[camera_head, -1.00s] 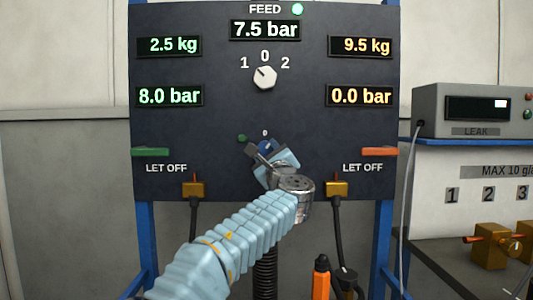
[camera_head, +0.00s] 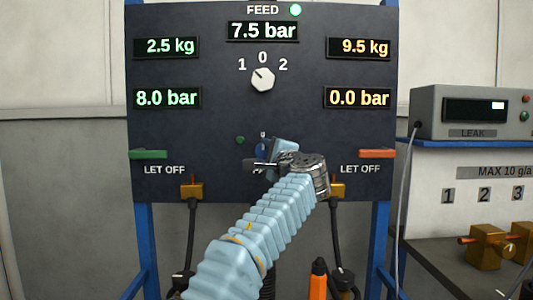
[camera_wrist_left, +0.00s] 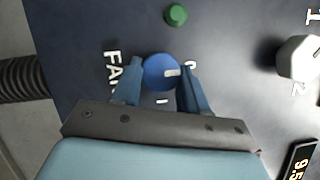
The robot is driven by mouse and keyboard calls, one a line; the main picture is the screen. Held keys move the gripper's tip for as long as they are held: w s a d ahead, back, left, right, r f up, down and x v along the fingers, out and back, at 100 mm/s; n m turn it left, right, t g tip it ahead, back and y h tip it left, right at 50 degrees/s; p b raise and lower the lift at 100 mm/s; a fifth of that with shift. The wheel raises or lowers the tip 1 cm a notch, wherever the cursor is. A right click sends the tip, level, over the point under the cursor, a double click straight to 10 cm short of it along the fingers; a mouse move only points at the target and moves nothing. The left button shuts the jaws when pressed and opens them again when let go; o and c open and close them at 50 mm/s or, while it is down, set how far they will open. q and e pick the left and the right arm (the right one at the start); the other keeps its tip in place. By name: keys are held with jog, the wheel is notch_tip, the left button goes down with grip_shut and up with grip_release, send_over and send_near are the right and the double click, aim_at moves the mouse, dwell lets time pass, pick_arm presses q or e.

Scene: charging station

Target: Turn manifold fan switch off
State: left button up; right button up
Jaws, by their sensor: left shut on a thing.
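The manifold fan switch is a blue round knob (camera_wrist_left: 158,72) with a white mark, low in the middle of the dark panel. In the left wrist view the lettering FA shows to its left, a 0 to its right and an I below. Its white mark points right, toward the 0. In the head view the knob (camera_head: 262,148) is mostly hidden by my gripper. My left gripper (camera_wrist_left: 160,84) is shut on the knob, one finger on each side; it also shows in the head view (camera_head: 262,160). My right gripper is not in view.
A small dark green lamp (camera_wrist_left: 176,14) sits close to the knob. The white feed selector (camera_head: 262,79) is above, pointing toward 1. Green (camera_head: 149,154) and orange (camera_head: 377,154) let-off levers flank the panel. The leak box (camera_head: 471,112) stands at right.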

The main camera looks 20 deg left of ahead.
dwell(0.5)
pick_arm(q)
jog(key=o, duration=1.1)
jog(key=shift+c, duration=0.2)
jog(key=shift+s+d+f+b, duration=0.15)
jog(key=shift+s+d+b, duration=0.1)
jog(key=shift+s+b, duration=0.1)
jog(key=b+v, duration=0.4)
jog(key=v, duration=0.9)
